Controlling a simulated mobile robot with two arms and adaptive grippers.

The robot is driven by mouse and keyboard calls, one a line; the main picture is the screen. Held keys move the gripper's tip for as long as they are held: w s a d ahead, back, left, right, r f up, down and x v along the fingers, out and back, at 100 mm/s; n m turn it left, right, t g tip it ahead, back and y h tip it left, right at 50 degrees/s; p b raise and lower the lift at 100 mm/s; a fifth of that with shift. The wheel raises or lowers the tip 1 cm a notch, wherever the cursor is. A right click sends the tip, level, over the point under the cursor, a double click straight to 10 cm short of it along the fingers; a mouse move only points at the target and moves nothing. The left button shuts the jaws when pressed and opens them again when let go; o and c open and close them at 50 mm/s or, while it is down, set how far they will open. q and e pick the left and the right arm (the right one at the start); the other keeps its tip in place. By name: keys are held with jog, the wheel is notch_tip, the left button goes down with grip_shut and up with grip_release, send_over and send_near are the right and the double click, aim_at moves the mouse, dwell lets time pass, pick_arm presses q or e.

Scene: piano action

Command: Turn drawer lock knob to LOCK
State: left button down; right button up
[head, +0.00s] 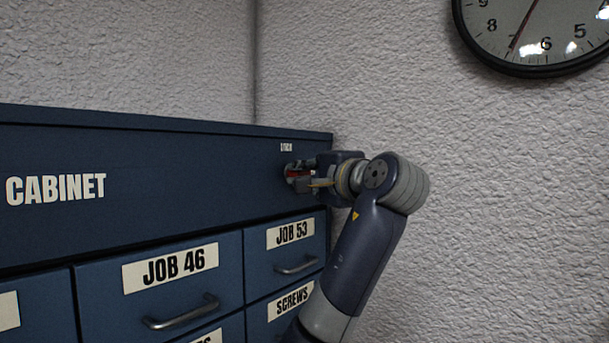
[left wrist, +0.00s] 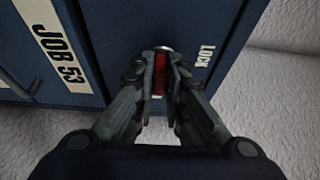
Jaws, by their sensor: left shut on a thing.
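The drawer lock knob (left wrist: 160,77) shows as a red bar between my fingers in the left wrist view. In the head view a sliver of its red (head: 292,174) shows at the cabinet's upper right front. My left gripper (head: 300,175) is at the knob, its fingers (left wrist: 160,85) shut on it from both sides. The white LOCK label (left wrist: 205,55) is beside the knob in the left wrist view and just above it in the head view (head: 286,147). The fingers hide much of the knob, so its exact angle is hard to tell. My right gripper is not in view.
The blue cabinet (head: 180,185) fills the left side. Drawers labelled JOB 46 (head: 170,267) and JOB 53 (head: 290,233) have protruding handles below the knob. A textured wall (head: 500,200) stands to the right, with a round clock (head: 535,30) high up.

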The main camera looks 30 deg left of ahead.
pick_arm(q)
jog(key=shift+f, duration=0.1)
jog(key=n+g+y+b, duration=0.1)
jog(key=n+y+b, duration=0.1)
jog(key=n, duration=0.4)
jog(key=n+g+y+b, duration=0.2)
jog(key=n+b, duration=0.2)
jog(key=n, duration=0.2)
jog(key=n+g+y+b, duration=0.1)
jog(key=n+y+b, duration=0.1)
jog(key=n, duration=0.4)
jog(key=shift+w+f+b, duration=0.15)
jog(key=shift+w+b, duration=0.1)
jog(key=shift+b, duration=0.25)
jog(key=shift+n+g+p, duration=0.4)
jog(key=shift+n+g, duration=0.7)
jog(key=shift+n, duration=1.1)
jog(key=shift+f, duration=0.1)
jog(key=c, duration=1.6)
grip_release()
jog(key=shift+c, duration=0.2)
